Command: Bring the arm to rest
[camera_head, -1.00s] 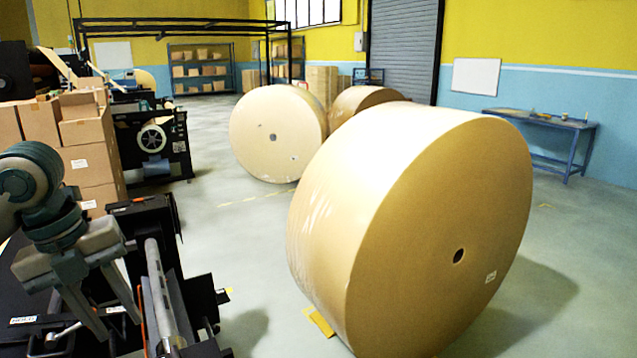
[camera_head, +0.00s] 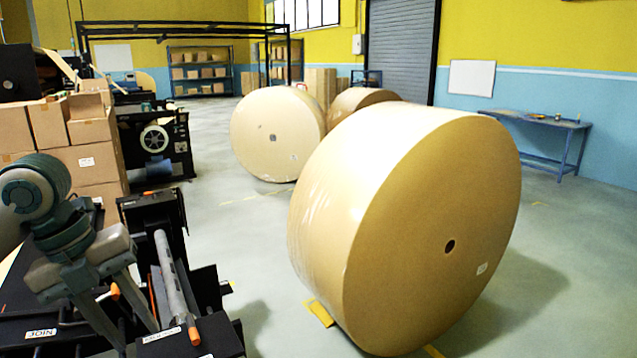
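My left gripper (camera_head: 122,318) is at the lower left of the head view, pointing down over the black machine (camera_head: 165,232). Its two fingers are spread apart, and I see nothing held between them. My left arm comes in from the left edge. My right gripper is not in the picture. The large kraft roll (camera_head: 450,190) stands on its curved side on the floor at the right of centre, well apart from my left gripper.
Other kraft rolls (camera_head: 275,134) stand behind the large one. Stacked cardboard boxes (camera_head: 88,160) are beyond my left arm. A metal shaft (camera_head: 176,285) lies along the black machine near my gripper. A blue table (camera_head: 540,122) stands by the right wall.

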